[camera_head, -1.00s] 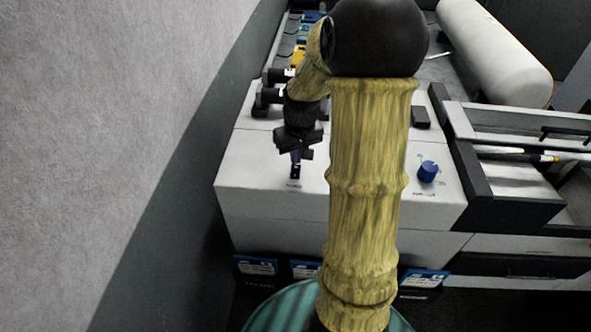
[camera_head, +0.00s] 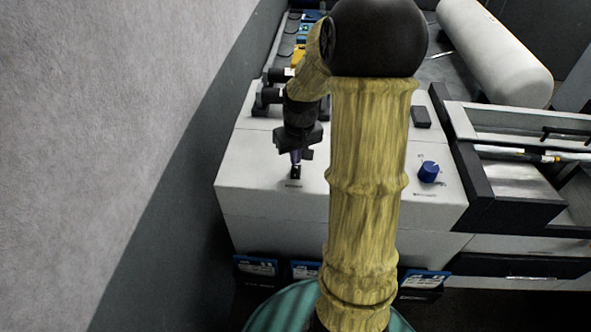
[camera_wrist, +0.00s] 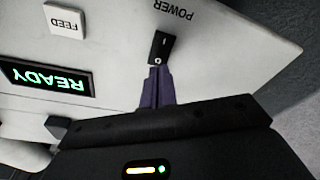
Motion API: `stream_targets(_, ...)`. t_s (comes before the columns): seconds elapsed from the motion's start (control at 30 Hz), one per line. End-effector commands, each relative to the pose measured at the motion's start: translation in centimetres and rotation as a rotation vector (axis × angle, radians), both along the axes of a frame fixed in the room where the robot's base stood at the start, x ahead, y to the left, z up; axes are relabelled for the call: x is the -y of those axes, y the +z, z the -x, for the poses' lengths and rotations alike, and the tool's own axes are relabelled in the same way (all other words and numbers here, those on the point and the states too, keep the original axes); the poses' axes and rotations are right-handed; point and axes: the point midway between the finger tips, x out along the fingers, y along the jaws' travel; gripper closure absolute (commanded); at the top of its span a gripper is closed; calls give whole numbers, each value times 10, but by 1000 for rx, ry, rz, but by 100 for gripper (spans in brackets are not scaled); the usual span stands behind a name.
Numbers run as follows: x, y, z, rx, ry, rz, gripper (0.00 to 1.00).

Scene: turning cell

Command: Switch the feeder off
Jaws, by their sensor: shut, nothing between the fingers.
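The feeder (camera_head: 255,165) is a light grey box below my arm in the head view. Its black rocker switch (camera_wrist: 161,46), labelled POWER, shows in the wrist view, with an "O" mark at the end nearest my fingers. In the head view the switch (camera_head: 295,173) sits just below my fingertips. My gripper (camera_wrist: 156,70) is shut and empty, its purple fingertips at the "O" end of the rocker, touching or very close. The gripper also shows in the head view (camera_head: 296,159). The display (camera_wrist: 47,78) is lit with green "READY", seen upside down.
A white FEED button (camera_wrist: 65,20) lies left of the switch in the wrist view. A blue knob (camera_head: 429,171) stands on the right of the box top. An open drawer unit (camera_head: 510,180) is to the right, and a grey wall (camera_head: 130,120) is at left.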

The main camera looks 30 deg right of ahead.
Motion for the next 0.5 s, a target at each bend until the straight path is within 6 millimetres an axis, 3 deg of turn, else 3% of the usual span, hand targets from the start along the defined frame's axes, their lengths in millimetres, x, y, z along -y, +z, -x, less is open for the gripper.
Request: stream_targets(0.5, 2, -7, 1, 0, -6, 0, 100)
